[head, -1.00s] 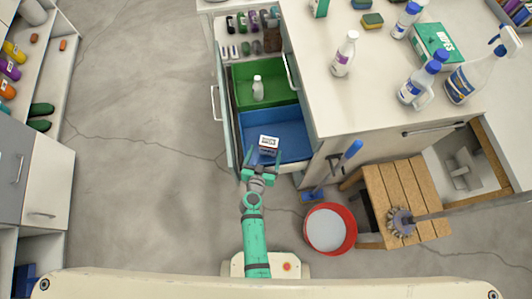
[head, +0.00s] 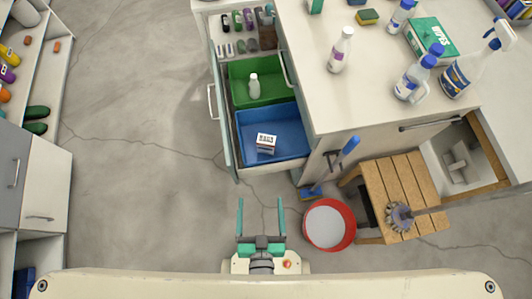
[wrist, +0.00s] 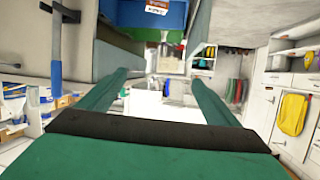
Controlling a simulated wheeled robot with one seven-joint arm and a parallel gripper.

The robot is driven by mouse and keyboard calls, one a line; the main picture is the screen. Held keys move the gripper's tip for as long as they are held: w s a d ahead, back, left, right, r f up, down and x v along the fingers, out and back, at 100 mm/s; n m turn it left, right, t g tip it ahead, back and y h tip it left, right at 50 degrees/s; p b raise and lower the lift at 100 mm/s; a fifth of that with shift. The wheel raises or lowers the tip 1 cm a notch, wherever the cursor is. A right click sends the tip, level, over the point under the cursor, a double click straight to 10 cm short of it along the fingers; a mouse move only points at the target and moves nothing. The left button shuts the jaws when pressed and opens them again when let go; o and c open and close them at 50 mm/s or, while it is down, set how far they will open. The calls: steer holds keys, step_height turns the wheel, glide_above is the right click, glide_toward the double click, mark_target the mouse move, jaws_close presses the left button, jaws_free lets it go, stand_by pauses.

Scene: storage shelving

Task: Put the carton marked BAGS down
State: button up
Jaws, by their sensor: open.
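The carton (head: 266,142), small with a white top bearing dark print too small to read here, sits in the blue bin (head: 290,125) of the open drawer in the head view. In the wrist view the carton (wrist: 157,6) shows at the top edge, in the blue bin. My gripper (head: 261,203) is open and empty, drawn back near my base, well below and apart from the drawer. Its two green fingers stand wide apart with nothing between them.
A green bin (head: 245,70) with a white bottle (head: 254,84) stands behind the blue one. A red bucket (head: 350,237), a blue brush (head: 346,155) and a wooden stool (head: 400,185) are to the right. The floor (head: 140,190) on the left is clear.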

steer(key=s+d+r+t, duration=0.1)
steer(key=s+r, duration=0.2)
steer(key=r, duration=0.6)
steer(key=shift+d+r+h, duration=0.3)
steer(key=shift+d+r, duration=0.05)
steer(key=shift+r, duration=0.05)
steer(key=shift+s, duration=0.1)
